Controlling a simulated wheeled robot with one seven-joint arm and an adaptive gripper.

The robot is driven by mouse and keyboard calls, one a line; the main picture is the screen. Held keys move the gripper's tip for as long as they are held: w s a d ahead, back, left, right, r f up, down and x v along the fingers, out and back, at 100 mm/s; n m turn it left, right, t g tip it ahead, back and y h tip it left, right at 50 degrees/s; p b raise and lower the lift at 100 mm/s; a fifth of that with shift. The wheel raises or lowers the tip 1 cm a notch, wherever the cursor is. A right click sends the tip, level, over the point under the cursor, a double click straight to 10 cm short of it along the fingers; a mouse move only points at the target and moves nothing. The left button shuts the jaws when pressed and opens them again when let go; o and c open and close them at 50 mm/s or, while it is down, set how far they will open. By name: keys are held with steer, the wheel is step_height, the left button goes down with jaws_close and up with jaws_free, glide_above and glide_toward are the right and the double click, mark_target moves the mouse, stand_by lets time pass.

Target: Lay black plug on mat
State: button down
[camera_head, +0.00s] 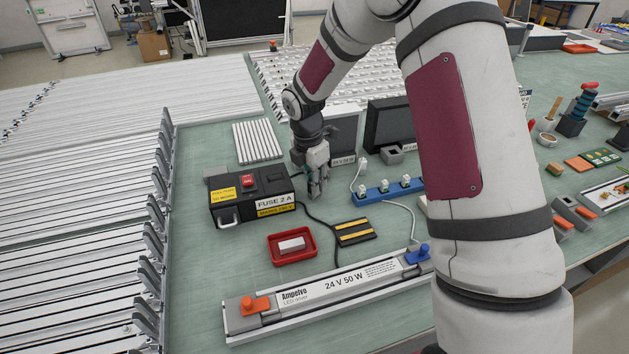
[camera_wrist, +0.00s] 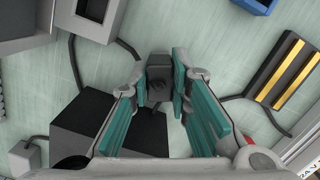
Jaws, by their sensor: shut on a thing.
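My gripper (camera_head: 317,192) points down just right of the black fuse box (camera_head: 250,196). In the wrist view my gripper (camera_wrist: 178,100) is shut on the black plug (camera_wrist: 159,70), a dark block between the teal finger pads. In the head view the fingers mostly hide the plug, and its height above the table is hard to tell. The mat (camera_head: 355,232), black with yellow stripes, lies flat and bare on the table, in front of and to the right of the gripper. The mat also shows at the right of the wrist view (camera_wrist: 274,69), apart from the plug.
A black cable (camera_head: 331,233) runs along the table left of the mat. A blue power strip (camera_head: 375,195) with white plugs stands to the right. A red tray (camera_head: 273,252) holding a white block and a long LED driver (camera_head: 335,287) lie in front. Dark boxes stand behind.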

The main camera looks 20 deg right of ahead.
mark_target(310, 182)
steer(key=c, duration=1.5)
jaws_free()
steer(key=r, duration=0.4)
steer(key=a+r, duration=0.1)
steer(key=r, duration=0.7)
steer(key=shift+s+a+r, duration=0.15)
steer(key=shift+s+a, duration=0.05)
steer(key=shift+s, duration=0.1)
steer(key=s+d+r+m+t, duration=0.2)
steer(key=s+r+m, duration=1)
steer(key=s, duration=0.4)
steer(key=s+m, duration=0.3)
steer(key=s, duration=0.2)
steer(key=s+m+t+y, duration=0.1)
steer(key=s+m, duration=0.3)
steer(key=s, duration=0.2)
steer(key=s+m, duration=0.3)
steer(key=s, duration=0.2)
steer(key=shift+s+a+r+m+t, duration=0.2)
steer(key=shift+s+a+m+t, duration=0.1)
steer(key=shift+s+a+t, duration=0.1)
